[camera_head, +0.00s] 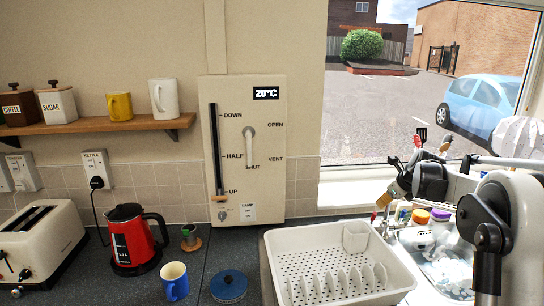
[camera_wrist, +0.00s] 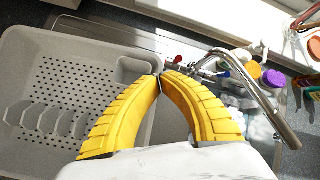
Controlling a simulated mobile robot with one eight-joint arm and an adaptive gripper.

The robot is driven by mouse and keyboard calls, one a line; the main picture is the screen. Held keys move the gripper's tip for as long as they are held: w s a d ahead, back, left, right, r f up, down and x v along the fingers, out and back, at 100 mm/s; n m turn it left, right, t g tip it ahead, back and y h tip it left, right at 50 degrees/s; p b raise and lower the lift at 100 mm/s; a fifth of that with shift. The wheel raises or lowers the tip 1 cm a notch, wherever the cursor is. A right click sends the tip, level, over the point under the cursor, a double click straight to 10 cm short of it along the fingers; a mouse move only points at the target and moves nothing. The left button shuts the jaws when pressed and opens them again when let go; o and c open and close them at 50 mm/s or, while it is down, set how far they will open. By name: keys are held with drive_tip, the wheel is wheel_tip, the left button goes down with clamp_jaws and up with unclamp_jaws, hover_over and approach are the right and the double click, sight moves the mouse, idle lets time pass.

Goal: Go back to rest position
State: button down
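My gripper (camera_wrist: 161,76) has two ribbed yellow fingers. Their tips meet in the wrist view, and nothing shows between them. In the head view my arm reaches in from the right, and the gripper's yellow tip (camera_head: 384,201) hangs beside the window sill, by the back right of the white dish rack (camera_head: 408,270). The rack also shows in the wrist view (camera_wrist: 30,50), below and left of the fingers. Whether the fingertips touch anything is hard to tell, but they appear to be above the rack's corner.
A sink (camera_head: 455,270) with a tap (camera_wrist: 262,95) and several bottles lies right of the rack. A wall panel (camera_head: 270,190), a red kettle (camera_head: 130,240), a blue mug (camera_head: 174,282), a blue-lidded pot (camera_head: 228,287) and a toaster (camera_head: 40,245) stand to the left. A shelf (camera_head: 100,126) holds mugs and jars.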

drive_tip(key=s+a+r+n+b, duration=0.2)
drive_tip(key=s+a+r+n, duration=0.1)
drive_tip(key=s+a+n, duration=0.6)
drive_tip(key=s+a+r+n+b, duration=0.1)
drive_tip(key=s+a+r+n, duration=0.1)
drive_tip(key=s+a+n, duration=0.65)
drive_tip(key=s+a+f+n+b, duration=0.1)
drive_tip(key=s+a+f+n, duration=0.1)
drive_tip(key=s, duration=0.6)
drive_tip(key=s+a+f+n+b, duration=0.1)
drive_tip(key=s+a+f+n, duration=0.1)
drive_tip(key=s+f+n, duration=0.3)
drive_tip(key=s+a+f+n+h+b, duration=0.1)
drive_tip(key=s+f+n, duration=0.3)
drive_tip(key=s, duration=0.9)
drive_tip(key=shift+a+f+n, duration=0.15)
drive_tip(key=shift+a+n, duration=0.25)
drive_tip(key=shift+n, duration=0.25)
